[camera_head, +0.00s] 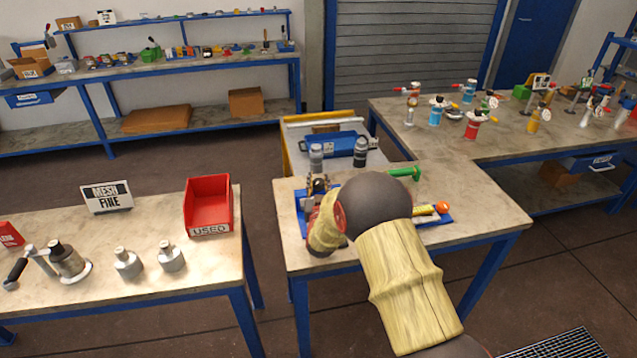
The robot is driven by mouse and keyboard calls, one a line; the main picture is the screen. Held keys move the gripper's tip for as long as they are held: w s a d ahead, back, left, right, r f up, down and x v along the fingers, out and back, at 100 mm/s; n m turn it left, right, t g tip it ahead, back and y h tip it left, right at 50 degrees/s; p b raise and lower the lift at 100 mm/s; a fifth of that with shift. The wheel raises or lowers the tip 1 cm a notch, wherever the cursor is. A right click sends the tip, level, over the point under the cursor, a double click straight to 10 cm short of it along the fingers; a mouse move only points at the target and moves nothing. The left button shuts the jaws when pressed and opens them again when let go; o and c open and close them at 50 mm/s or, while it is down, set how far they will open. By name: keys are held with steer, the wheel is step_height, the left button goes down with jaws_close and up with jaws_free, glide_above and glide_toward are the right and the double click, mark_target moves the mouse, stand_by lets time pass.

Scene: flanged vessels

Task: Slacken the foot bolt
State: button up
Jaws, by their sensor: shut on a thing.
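My arm reaches over the small centre bench (480,215) from the lower right. My gripper (317,187) is at the left part of this bench, over a blue piece (299,205). Its fingers are small and partly hidden by my wrist. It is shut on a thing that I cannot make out. The foot bolt cannot be told apart in this view; my wrist and arm cover much of the bench. A green-handled tool (404,172) and a yellow-and-red tool (431,209) lie to the right of my arm.
The left bench (130,310) carries metal flanged vessels (128,262), a red bin (208,205) marked USED and a MESH FINE sign (106,196). Behind the centre bench is a yellow-edged cart (287,150) with a blue case (335,145). The right bench (390,112) holds several coloured valve-like fittings.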

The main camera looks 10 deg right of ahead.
steer(key=shift+n+y+b, duration=0.3)
steer(key=shift+y+b, duration=0.1)
steer(key=n+y+b, duration=0.2)
steer(key=y, duration=0.1)
steer(key=shift+d+f+y, duration=0.1)
steer(key=shift+d+y, duration=0.05)
steer(key=shift+y, duration=0.15)
steer(key=shift+n+g+y+b, duration=0.4)
steer(key=shift+n+y, duration=1.5)
steer(key=shift+y, duration=0.8)
steer(key=shift+r+y, duration=0.2)
steer(key=shift+y, duration=0.1)
steer(key=o, duration=1.2)
steer(key=shift+c, duration=0.2)
steer(key=shift+f, duration=0.1)
steer(key=v, duration=1.2)
